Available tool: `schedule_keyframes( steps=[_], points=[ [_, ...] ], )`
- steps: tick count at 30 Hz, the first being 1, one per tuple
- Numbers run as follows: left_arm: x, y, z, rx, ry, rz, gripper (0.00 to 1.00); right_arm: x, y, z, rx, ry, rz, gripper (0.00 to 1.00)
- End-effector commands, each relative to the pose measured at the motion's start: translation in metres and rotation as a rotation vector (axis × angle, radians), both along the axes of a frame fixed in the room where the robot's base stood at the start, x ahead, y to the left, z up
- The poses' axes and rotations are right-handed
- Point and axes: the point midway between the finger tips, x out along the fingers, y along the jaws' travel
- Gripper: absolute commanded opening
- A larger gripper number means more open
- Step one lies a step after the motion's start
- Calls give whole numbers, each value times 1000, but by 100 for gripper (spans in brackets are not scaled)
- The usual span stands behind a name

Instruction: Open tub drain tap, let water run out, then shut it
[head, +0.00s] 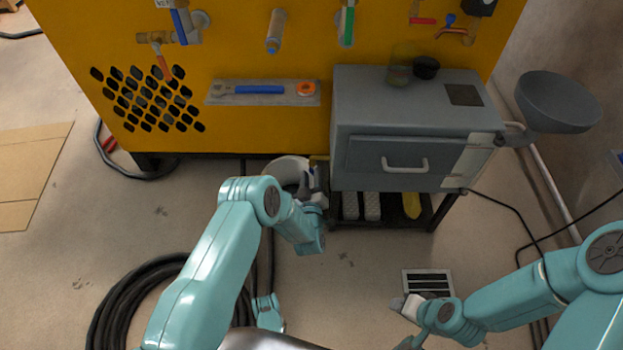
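A white round tub or bucket (288,168) stands on the floor under the yellow panel, partly hidden behind my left arm. My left gripper (316,182) is at the tub's right side, by the left edge of the grey cabinet. Its fingers are small and partly hidden, so I cannot tell whether they hold anything. No drain tap is clearly visible at the tub; that spot is covered by my gripper and wrist. My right gripper (402,304) is low at the right, above the floor near a floor grate, away from the tub. Its finger opening is unclear.
The yellow panel (235,55) carries several valves with blue, orange, green and red handles, and a tool shelf (262,93). The grey cabinet (410,130) stands right of the tub. A black hose coil (110,320) and a floor grate (427,280) lie on the floor.

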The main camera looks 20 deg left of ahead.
Motion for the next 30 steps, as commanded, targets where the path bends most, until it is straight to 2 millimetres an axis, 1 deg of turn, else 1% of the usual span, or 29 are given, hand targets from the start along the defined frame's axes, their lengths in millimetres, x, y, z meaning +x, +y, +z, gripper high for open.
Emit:
schedule_keyframes(
  steps=[2,3,6,14,19,23,30],
  points=[
    [0,0,0,0,0,0,36,0,0,0,0,0,0,43],
    [0,0,0,0,0,0,30,0,0,0,0,0,0,43],
    [0,0,0,0,0,0,0,0,0,0,0,0,0,43],
    [-1,0,0,-6,-2,0,0,0,0,0,0,0,0,43],
    [-1,0,0,-46,-13,0,0,0,0,0,0,1,0,43],
    [-1,0,-1,-114,-32,0,0,0,0,0,0,1,0,43],
    [-1,-1,-1,-308,-88,0,0,0,0,0,0,1,0,43]
  ],
)
